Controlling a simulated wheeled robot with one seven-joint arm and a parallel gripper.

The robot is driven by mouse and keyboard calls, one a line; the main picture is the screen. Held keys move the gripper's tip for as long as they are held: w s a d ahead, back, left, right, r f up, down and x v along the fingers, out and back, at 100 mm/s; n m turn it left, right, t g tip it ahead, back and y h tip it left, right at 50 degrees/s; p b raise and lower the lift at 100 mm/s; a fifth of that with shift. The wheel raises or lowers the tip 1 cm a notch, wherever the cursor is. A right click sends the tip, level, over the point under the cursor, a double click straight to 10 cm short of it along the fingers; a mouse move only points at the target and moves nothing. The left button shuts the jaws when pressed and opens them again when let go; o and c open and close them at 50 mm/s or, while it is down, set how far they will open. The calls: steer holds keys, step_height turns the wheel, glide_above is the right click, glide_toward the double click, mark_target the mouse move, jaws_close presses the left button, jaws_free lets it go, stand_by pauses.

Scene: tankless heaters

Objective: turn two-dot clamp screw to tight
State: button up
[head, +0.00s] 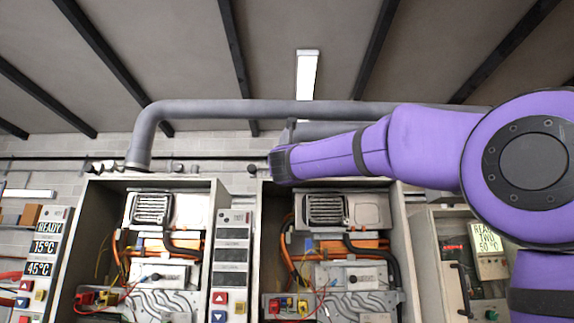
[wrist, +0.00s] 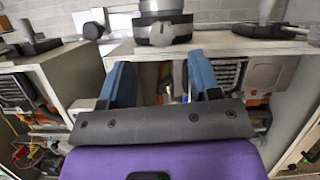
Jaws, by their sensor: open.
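I cannot make out a two-dot clamp screw in either view; any dot marks are too small to read. Two open heater cabinets, the left one (head: 78,240) and the middle one (head: 262,225), show metal parts, orange pipes and wires inside. My gripper (wrist: 162,75) shows in the wrist view with two blue fingers spread apart and nothing between them. It is in front of a cabinet's upper edge. In the head view the end of my purple arm (head: 325,157) is above the middle cabinet, and the fingers cannot be made out.
A thick grey pipe (head: 230,110) runs above the cabinets. A panel at left (head: 42,250) reads READY, 15°C and 45°C. A cabinet at right (head: 440,245) has a handle and a display (head: 488,238) reading READY TWO 50°C. A round grey fitting (wrist: 162,30) stands on the cabinet top.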

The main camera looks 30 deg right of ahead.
steer(key=x, duration=0.8)
steer(key=shift+f, duration=0.1)
steer(key=shift+c, duration=0.2)
